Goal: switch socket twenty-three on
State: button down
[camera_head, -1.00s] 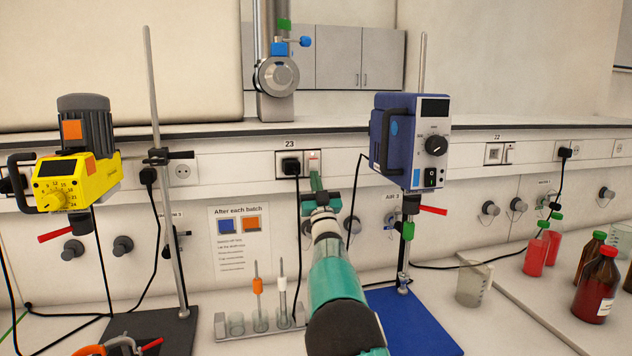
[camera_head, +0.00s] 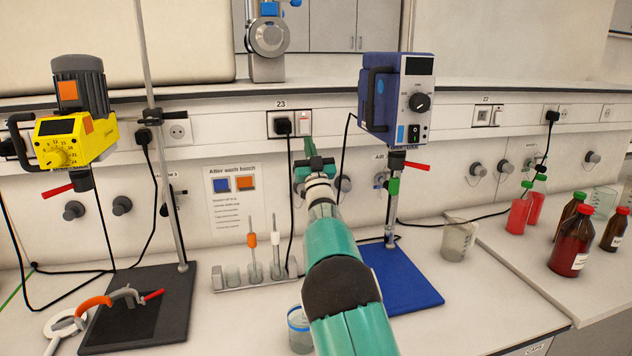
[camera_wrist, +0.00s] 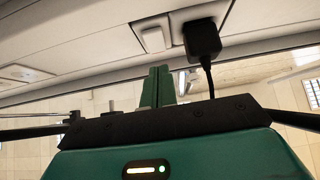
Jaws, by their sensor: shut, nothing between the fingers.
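Socket 23 (camera_head: 271,124) is on the wall panel under the shelf edge, below the label "23". A black plug (camera_head: 283,127) sits in it; the plug also shows in the wrist view (camera_wrist: 202,38). Right of the plug is a white rocker switch (camera_head: 304,124) with a small reddish mark at its top. The switch also shows in the wrist view (camera_wrist: 153,39). My gripper (camera_head: 308,147) is shut and empty, its green fingers pointing at the panel just below the switch. In the wrist view the fingertips (camera_wrist: 155,72) appear just beside the switch; contact cannot be told.
A yellow stirrer (camera_head: 65,142) stands left. Bottles (camera_head: 570,250) stand far right.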

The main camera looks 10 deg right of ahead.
jog(key=w+f+v, duration=0.1)
jog(key=v, duration=0.8)
jog(key=shift+f, duration=0.35)
jog(key=shift+w+d, duration=0.1)
jog(key=s+d+r+m+g+h, duration=0.2)
jog(key=s+r+m+g, duration=0.15)
jog(key=s+g, duration=0.7)
jog(key=s+a+f+n+g, duration=0.1)
jog(key=s+a+f+g, duration=0.1)
jog(key=s, duration=1.1)
jog(key=s+a+f+n+g+y, duration=0.1)
jog(key=s+a+f+g, duration=0.2)
jog(key=s, duration=1.1)
jog(key=s+a+f+n+g+y, duration=0.1)
jog(key=s+a+f+g, duration=0.2)
jog(key=s, duration=1.1)
notch_tip(320, 180, down, 6)
jog(key=shift+s+r+g, duration=0.1)
jog(key=shift+s+g, duration=0.05)
jog(key=shift+g, duration=1)
